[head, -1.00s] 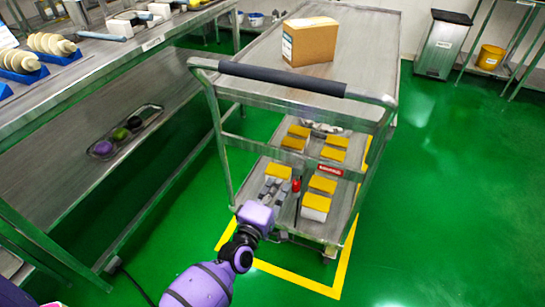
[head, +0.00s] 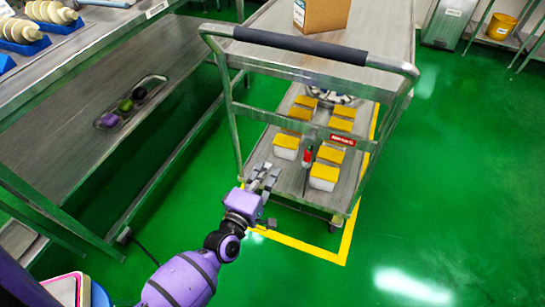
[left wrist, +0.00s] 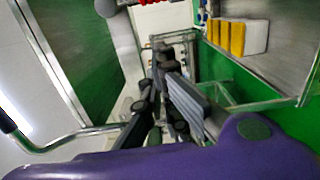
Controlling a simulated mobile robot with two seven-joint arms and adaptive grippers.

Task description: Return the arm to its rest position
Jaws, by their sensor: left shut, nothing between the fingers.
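My left arm reaches up from the bottom of the head view, and its gripper (head: 265,174) is beside the near left corner of the steel cart (head: 290,72). The fingers are shut with nothing between them. In the left wrist view the dark fingers (left wrist: 172,95) point away from the camera, with the purple wrist housing below them. My right gripper is not in view.
White boxes with yellow lids (head: 323,176) and a small red-capped item (head: 307,157) stand on the cart's lower shelf. A steel workbench (head: 70,50) stands left. Green floor is clear at right.

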